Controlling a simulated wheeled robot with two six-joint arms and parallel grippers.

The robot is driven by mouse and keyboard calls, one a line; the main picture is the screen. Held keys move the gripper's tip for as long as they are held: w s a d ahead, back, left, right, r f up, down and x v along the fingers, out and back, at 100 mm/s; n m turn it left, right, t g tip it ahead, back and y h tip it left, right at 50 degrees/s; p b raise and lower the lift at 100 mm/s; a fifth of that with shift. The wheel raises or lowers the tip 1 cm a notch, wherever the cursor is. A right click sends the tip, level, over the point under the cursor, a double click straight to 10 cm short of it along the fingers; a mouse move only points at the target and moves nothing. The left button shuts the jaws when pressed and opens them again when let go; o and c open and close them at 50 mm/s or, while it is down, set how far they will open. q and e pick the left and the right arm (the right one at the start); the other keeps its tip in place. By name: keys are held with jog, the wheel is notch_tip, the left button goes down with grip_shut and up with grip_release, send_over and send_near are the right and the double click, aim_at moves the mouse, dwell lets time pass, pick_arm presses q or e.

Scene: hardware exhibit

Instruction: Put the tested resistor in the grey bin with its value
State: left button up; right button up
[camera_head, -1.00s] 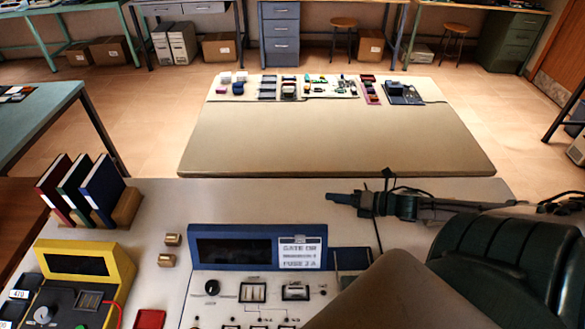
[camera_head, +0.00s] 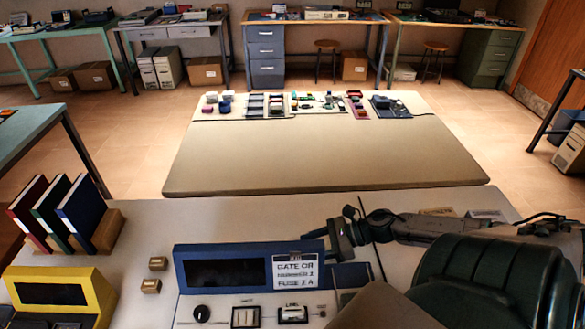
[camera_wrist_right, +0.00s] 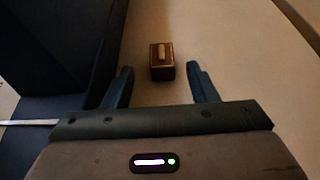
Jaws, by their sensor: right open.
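My right gripper (camera_head: 342,240) is at the right end of the blue panel box, on the near bench. In the right wrist view the right gripper (camera_wrist_right: 161,84) is open with nothing between its fingers. A small brown block (camera_wrist_right: 161,62) with a light piece on top stands on the pale surface just beyond the fingertips, roughly centred between them. I cannot tell whether that piece is the resistor. The block cannot be made out in the head view. No grey bin with a value is recognisable. My left gripper is out of view.
The far table (camera_head: 325,160) has a clear front half.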

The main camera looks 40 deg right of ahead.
jog(key=shift+w+a+f, duration=0.1)
jog(key=shift+w+a, duration=0.2)
jog(key=x, duration=0.3)
jog(key=shift+w+a, duration=0.15)
jog(key=shift+w, duration=0.15)
jog(key=shift+w+a, duration=0.25)
jog(key=shift+a, duration=0.1)
jog(key=c, duration=1.1)
jog(key=shift+c, duration=0.2)
